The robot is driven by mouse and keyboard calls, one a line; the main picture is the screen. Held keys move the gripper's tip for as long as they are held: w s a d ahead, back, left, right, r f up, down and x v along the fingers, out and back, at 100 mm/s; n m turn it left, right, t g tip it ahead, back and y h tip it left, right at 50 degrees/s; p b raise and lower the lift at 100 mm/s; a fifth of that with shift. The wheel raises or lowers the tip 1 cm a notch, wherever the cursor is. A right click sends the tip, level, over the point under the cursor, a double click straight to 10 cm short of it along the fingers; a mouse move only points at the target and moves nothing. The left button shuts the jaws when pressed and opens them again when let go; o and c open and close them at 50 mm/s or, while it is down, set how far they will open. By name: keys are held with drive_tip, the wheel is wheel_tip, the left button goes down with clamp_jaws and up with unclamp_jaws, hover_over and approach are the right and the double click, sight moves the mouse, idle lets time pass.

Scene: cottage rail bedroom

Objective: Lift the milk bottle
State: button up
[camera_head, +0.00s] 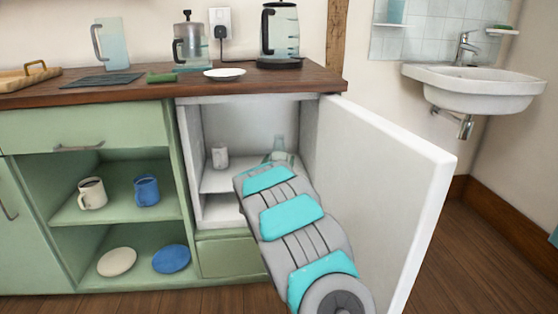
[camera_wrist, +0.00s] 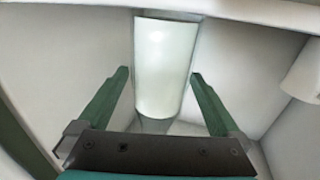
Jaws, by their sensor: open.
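The milk bottle (camera_head: 279,146) stands on the shelf inside the open white fridge. Its clear upper part shows above my arm in the head view, and its lower part is hidden. In the wrist view the bottle (camera_wrist: 165,65) is a pale, milky cylinder centred between the fingers. My gripper (camera_wrist: 160,74) is open, with one green finger on each side of the bottle and a visible gap at each side. I cannot tell how deep the bottle sits between the fingertips.
A white mug (camera_head: 219,157) stands left of the bottle on the same shelf; a white rounded object (camera_wrist: 305,75) shows at the wrist view's right edge. The fridge walls are close around. The open fridge door (camera_head: 385,185) stands right of my arm. The wooden counter (camera_head: 130,92) lies above.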

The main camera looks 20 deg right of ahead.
clamp_jaws()
idle(0.8)
